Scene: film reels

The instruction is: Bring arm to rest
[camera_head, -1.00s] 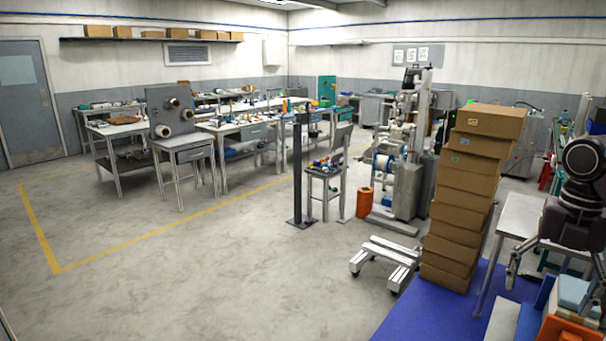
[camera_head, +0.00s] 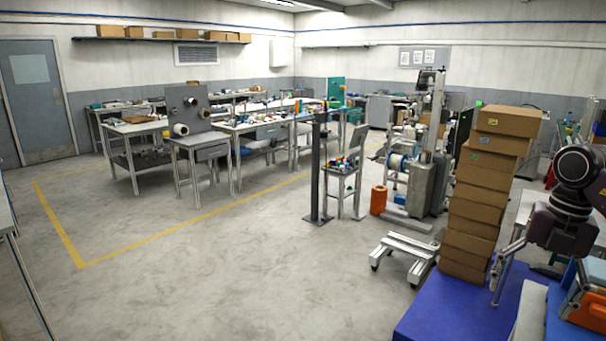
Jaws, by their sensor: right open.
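My right gripper (camera_head: 530,264) hangs at the right side of the head view, below a dark, round arm joint. Its fingers are spread and point down, with nothing seen between them. My left arm and gripper are not in view.
A tall stack of cardboard boxes (camera_head: 476,215) stands left of the gripper, on or beside the blue mat (camera_head: 440,312). A low wheeled frame (camera_head: 408,250) is left of it. A table edge (camera_head: 8,222) shows at far left. The middle floor is clear.

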